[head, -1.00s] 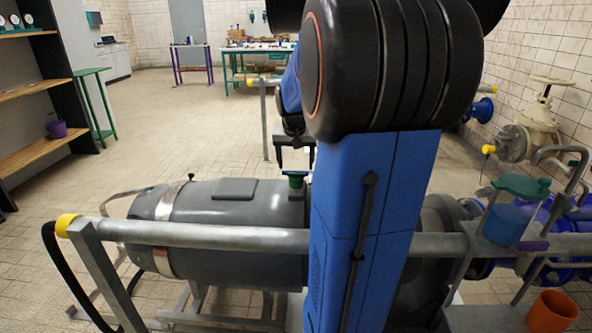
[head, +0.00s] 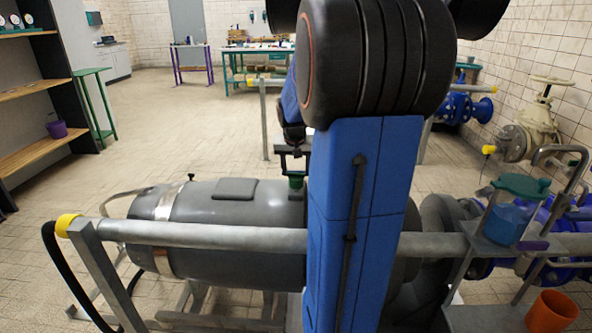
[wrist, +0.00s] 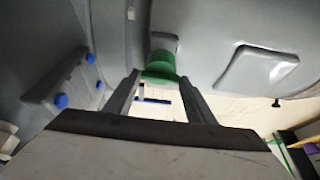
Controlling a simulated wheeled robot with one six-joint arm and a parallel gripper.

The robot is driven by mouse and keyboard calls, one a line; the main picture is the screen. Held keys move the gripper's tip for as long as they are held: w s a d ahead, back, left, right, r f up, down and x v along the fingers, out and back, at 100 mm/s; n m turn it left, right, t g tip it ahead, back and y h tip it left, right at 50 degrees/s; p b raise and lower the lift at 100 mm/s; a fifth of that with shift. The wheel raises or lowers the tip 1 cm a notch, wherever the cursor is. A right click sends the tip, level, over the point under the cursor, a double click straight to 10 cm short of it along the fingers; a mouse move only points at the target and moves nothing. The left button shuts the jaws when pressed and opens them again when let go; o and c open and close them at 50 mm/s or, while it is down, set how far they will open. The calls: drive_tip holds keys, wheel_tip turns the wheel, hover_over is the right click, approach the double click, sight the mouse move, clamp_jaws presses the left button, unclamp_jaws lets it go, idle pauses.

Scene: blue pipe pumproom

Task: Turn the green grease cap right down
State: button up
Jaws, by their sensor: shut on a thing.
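The green grease cap (head: 295,181) sits on top of the grey motor-like cylinder (head: 235,205), near its right part, partly hidden by my blue arm. My gripper (head: 294,173) is above it, fingers pointing down on either side of the cap. In the wrist view the green cap (wrist: 161,64) stands between the two fingertips (wrist: 160,78), and my gripper is shut on it. How far the cap is screwed down cannot be told.
A grey rail (head: 200,236) with a yellow end runs in front of the cylinder. The floor at left is clear.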

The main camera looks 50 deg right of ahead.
drive_tip(key=m, duration=0.2)
drive_tip(key=m+g, duration=0.1)
drive_tip(key=m, duration=0.1)
drive_tip(key=m+g+h, duration=0.1)
drive_tip(key=m, duration=0.1)
drive_tip(key=shift+w+a, duration=0.15)
drive_tip(key=shift+w, duration=0.15)
drive_tip(key=m+g, duration=0.1)
drive_tip(key=m, duration=0.3)
drive_tip(key=m+g, duration=0.1)
drive_tip(key=m, duration=0.1)
drive_tip(key=shift+w+m+g, duration=0.25)
drive_tip(key=shift+m+g, duration=0.05)
drive_tip(key=shift+m, duration=0.1)
drive_tip(key=m, duration=0.2)
drive_tip(key=m+g+y, duration=0.1)
drive_tip(key=m, duration=0.1)
drive_tip(key=shift+w+d, duration=0.15)
drive_tip(key=shift+d, duration=0.05)
drive_tip(key=shift+w+d+m+g+y, duration=0.1)
drive_tip(key=shift+m+g+y, duration=0.3)
drive_tip(key=shift+m, duration=0.85)
drive_tip(key=shift+d+m+g+y, duration=0.1)
drive_tip(key=shift+m+g+y, duration=0.3)
drive_tip(key=shift+m, duration=0.85)
drive_tip(key=o, duration=1)
drive_tip(key=shift+o, duration=0.2)
drive_tip(key=shift+r, duration=0.15)
